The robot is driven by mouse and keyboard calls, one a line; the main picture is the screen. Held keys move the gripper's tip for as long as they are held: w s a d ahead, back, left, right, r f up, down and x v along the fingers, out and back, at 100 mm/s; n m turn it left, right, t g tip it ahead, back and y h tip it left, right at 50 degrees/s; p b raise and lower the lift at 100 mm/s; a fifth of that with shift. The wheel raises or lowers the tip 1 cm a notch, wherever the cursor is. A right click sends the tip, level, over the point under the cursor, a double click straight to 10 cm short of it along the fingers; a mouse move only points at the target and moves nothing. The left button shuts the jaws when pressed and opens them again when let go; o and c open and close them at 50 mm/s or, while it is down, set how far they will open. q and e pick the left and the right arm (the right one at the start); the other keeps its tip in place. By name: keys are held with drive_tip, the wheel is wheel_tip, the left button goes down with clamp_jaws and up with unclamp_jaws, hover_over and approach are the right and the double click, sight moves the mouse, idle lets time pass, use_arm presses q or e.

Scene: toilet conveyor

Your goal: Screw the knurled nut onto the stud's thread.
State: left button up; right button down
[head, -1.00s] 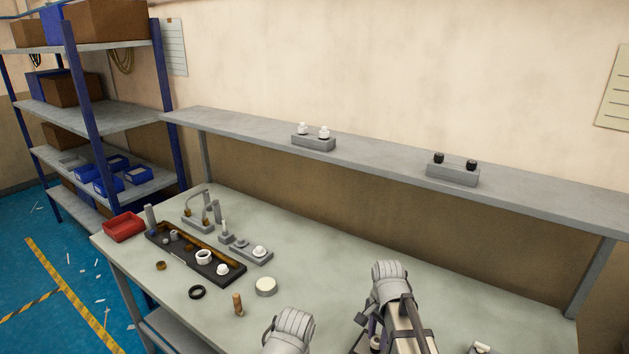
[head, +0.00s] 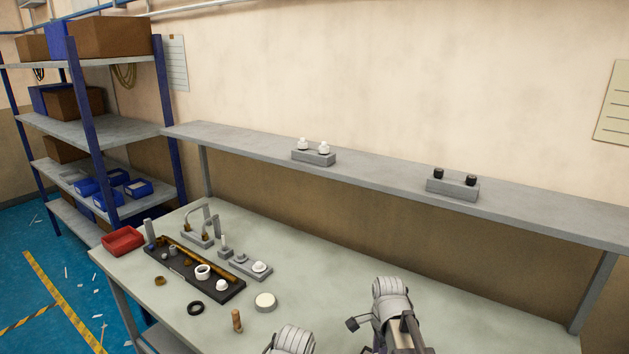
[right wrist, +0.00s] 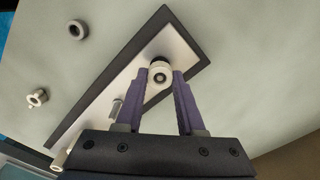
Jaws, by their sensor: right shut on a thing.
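My right gripper (right wrist: 160,92) shows in the right wrist view with its purple fingers shut on a white round piece (right wrist: 161,66) with a dark centre. It looks like the knurled nut, seen end-on, but its knurling is too small to make out. I cannot tell whether a thread sits inside it. Behind it lies a dark-edged tray (right wrist: 185,35) with a pale floor. I cannot pick out the stud for certain.
A black tray (head: 234,288) with several parts lies on the table's left. Around it are a black ring (head: 195,308), a cream disc (head: 265,302), a wooden peg (head: 237,321) and a red bin (head: 123,240). A raised shelf (head: 390,170) runs along the back. The table's middle is clear.

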drive_tip(key=m, duration=0.4)
drive_tip(key=shift+m, duration=0.4)
drive_tip(key=m, duration=0.4)
drive_tip(key=shift+m, duration=0.3)
drive_tip(key=c, duration=0.8)
unclamp_jaws()
drive_tip(key=shift+c, duration=0.2)
drive_tip(key=shift+r, duration=0.1)
